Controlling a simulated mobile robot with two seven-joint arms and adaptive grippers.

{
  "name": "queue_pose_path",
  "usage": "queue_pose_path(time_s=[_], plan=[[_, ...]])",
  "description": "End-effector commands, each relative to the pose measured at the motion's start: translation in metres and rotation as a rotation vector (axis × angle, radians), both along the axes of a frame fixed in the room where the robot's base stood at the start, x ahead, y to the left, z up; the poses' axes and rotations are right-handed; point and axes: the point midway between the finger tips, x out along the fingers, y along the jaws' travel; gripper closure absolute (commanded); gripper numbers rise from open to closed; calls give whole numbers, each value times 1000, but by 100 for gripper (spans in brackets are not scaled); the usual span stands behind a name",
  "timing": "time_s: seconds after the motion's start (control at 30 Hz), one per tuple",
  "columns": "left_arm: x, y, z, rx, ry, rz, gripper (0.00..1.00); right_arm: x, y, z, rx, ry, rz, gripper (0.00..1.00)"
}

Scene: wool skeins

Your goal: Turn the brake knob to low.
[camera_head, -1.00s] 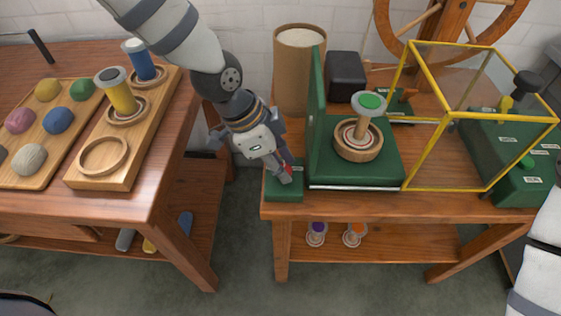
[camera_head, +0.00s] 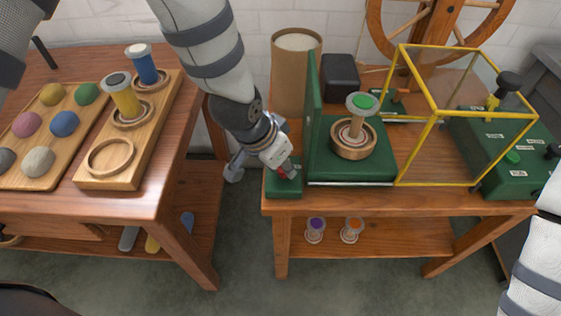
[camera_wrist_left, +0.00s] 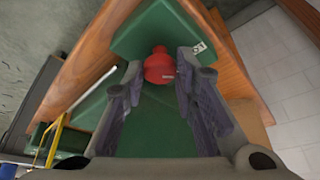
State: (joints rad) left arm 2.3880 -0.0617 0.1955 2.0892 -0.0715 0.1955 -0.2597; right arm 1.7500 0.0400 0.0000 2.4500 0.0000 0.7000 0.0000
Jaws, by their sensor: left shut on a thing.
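The box also shows in the head view (camera_head: 284,190). I cannot read the knob's setting. My left gripper (camera_head: 288,171) reaches down over this box and hides most of the knob in the head view. In the left wrist view its fingers (camera_wrist_left: 160,72) stand on either side of the red knob, shut on it. My right forearm shows at the right edge; its gripper is out of view.
A green upright panel (camera_head: 315,120) stands just right of my left gripper, beside a spool (camera_head: 358,125) on a green base. A yellow-framed clear guard (camera_head: 430,120) is further right. The left table (camera_head: 130,200) holds wool balls and spools.

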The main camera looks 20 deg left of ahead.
Motion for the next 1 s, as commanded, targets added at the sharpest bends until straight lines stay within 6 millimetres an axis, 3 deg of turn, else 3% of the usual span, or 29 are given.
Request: queue_pose_path(time_s=[0.5, 1.0], plan=[[-2, -2, -1, 3, 3, 323, 100, 0, 0, 0, 0, 2, 0, 100], [-2, -2, -1, 1, 5, 389, 100, 0, 0, 0, 0, 2, 0, 100]])
